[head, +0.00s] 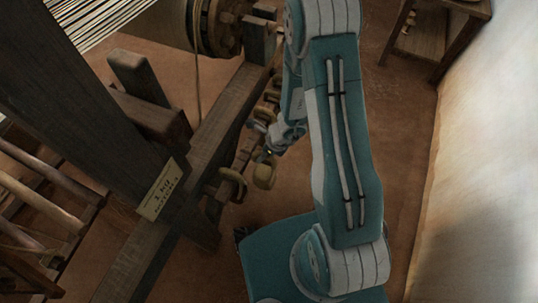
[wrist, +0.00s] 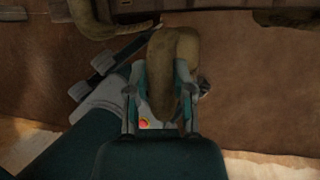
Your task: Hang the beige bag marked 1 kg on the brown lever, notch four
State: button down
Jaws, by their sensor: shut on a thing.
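My gripper (wrist: 163,95) is shut on a beige bag (wrist: 175,60) in the wrist view; the bag's curved top rises between the two fingers. In the head view the held bag (head: 264,176) shows just below my gripper (head: 268,153), close beside a brown wooden bar, which looks like the lever (head: 245,147). A dark wooden edge, likely the same lever (wrist: 200,4), crosses the top of the wrist view. The bag's top comes near that edge; I cannot tell whether they touch. The notches and the 1 kg mark cannot be made out.
Several other beige bags or loops (head: 230,180) hang along the bar; one loop (wrist: 90,22) is left of the held bag. Brown floor (head: 395,130) is open right of my arm, up to a pale wall (head: 490,150).

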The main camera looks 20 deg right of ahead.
jog(key=shift+w+a, duration=0.2)
jog(key=shift+a, duration=0.1)
jog(key=shift+w+a+f, duration=0.1)
jog(key=shift+w+a, duration=0.1)
jog(key=shift+w, duration=0.4)
jog(key=shift+w+a, duration=0.65)
jog(key=shift+a, duration=0.3)
jog(key=shift+w+a, duration=0.65)
jog(key=shift+a, duration=0.25)
jog(key=shift+w+a, duration=0.6)
jog(key=shift+a, duration=0.3)
jog(key=shift+d+f, duration=0.1)
jog(key=shift+f, duration=1.1)
jog(key=shift+s+f, duration=0.1)
jog(key=shift+f, duration=0.25)
jog(key=shift+c, duration=2)
grip_release()
